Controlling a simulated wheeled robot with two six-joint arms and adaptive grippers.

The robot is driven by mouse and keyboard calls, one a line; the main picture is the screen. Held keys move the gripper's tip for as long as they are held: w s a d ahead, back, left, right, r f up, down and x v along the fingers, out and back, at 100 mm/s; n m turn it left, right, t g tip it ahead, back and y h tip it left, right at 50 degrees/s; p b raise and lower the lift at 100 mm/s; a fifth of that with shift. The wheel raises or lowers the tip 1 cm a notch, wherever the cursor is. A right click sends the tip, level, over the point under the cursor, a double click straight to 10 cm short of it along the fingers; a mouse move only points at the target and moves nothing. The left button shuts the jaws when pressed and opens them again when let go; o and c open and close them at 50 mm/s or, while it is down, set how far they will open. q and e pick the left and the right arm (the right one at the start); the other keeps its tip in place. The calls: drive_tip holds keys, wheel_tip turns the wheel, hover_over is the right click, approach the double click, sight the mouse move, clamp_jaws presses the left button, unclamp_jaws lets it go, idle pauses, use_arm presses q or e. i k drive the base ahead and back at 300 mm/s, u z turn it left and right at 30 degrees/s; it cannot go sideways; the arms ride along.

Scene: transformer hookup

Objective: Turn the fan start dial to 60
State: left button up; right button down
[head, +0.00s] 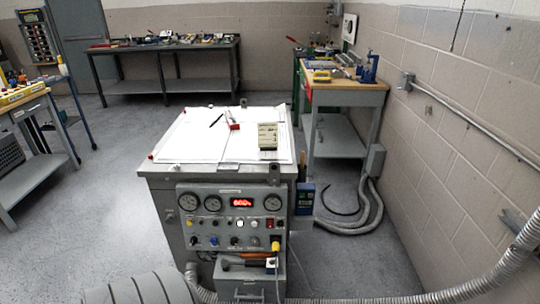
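A grey transformer cabinet (160,180) stands in the middle of the head view. Its front carries a control panel (225,224) with round gauges, a lit red display (241,202), small lamps and a row of small knobs (213,241). The round gauges include one at the left (188,201), one beside it (212,203) and one at the right (272,203). The labels and scales are too small to read, so I cannot tell which one is the fan start dial or its setting. Neither of my grippers is in view.
Papers (195,140), a pen, a red-and-white item (232,120) and a beige box (268,136) lie on the cabinet top. A ribbed hose (455,290) crosses the floor in front. A wooden-topped workbench (350,86) stands behind right. Open floor lies at the left.

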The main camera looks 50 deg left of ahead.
sight(234, 241)
drive_tip(key=u, duration=0.35)
drive_tip(key=i, duration=0.8)
drive_tip(key=u, duration=1.2)
drive_tip(key=i, duration=0.4)
drive_tip(key=u, duration=0.45)
